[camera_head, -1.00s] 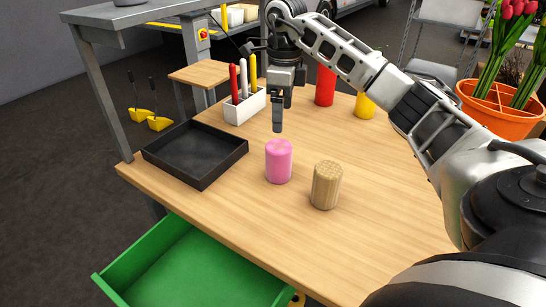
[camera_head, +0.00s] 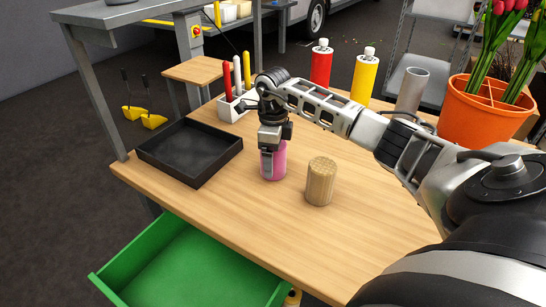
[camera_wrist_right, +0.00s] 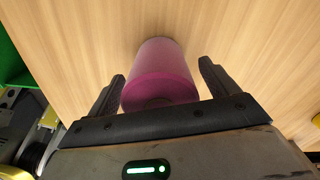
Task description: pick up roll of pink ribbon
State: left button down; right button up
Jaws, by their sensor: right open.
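The roll of pink ribbon (camera_head: 280,160) stands upright on the wooden table, near the middle. My right gripper (camera_head: 267,165) is lowered over it, and a finger covers part of its near side. In the right wrist view the pink roll (camera_wrist_right: 160,75) lies between the two fingers of the right gripper (camera_wrist_right: 163,85). The jaws are open, with a gap showing at least on the right side of the roll. My left gripper is not in view.
A beige roll (camera_head: 320,182) stands close to the right. A black tray (camera_head: 160,158) lies to the left. A white holder (camera_head: 232,108) with colored sticks, red (camera_head: 321,66) and yellow (camera_head: 365,77) bottles and a grey cylinder (camera_head: 411,91) stand behind. A green drawer (camera_head: 190,268) is open in front.

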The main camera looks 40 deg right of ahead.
jog(key=shift+f, duration=0.6)
jog(key=c, duration=1.1)
